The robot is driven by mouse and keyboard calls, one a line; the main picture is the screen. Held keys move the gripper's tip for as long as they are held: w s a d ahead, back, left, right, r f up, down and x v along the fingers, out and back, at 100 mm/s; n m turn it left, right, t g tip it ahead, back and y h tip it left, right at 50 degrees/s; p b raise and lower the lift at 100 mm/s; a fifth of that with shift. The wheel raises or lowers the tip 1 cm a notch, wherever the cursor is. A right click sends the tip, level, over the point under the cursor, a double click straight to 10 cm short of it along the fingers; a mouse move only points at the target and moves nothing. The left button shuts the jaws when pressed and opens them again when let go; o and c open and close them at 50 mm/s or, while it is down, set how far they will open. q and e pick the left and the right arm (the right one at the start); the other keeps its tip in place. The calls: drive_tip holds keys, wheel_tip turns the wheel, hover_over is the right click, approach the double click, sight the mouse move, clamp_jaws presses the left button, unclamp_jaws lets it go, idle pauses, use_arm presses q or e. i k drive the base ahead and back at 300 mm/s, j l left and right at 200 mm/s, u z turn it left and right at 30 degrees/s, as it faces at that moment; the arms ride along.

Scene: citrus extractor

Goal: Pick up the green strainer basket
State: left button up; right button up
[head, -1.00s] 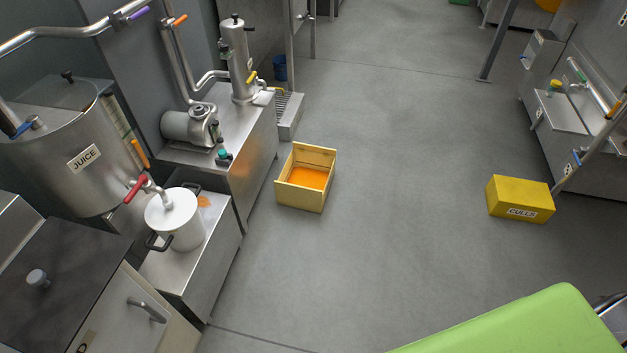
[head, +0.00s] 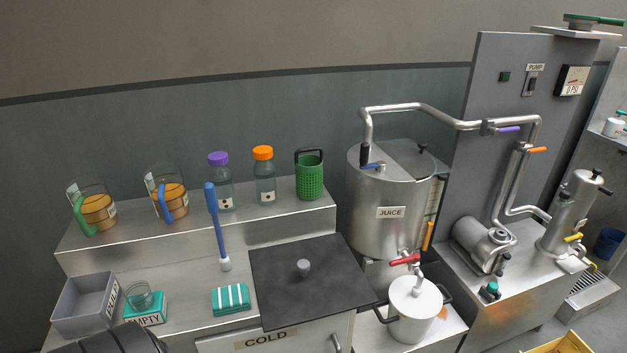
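The green strainer basket (head: 310,178) stands upright on the raised metal shelf, at its right end. It is a green perforated cup with a dark handle arching over its top. An orange-capped bottle (head: 264,176) stands just left of it, and the steel JUICE tank (head: 391,215) is to its right. Neither of my grippers shows in the head view.
A purple-capped bottle (head: 220,182) and two jugs with amber contents stand further left on the shelf (head: 290,214). A blue-handled brush (head: 216,225) leans in front. The dark COLD lid (head: 310,280) lies below the basket. Pipes rise above the tank.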

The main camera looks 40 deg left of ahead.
sight(309, 172)
drive_tip(key=u, duration=1.4)
drive_tip(key=i+l+u, duration=0.55)
drive_tip(key=l, duration=0.35)
drive_tip(key=i, duration=0.1)
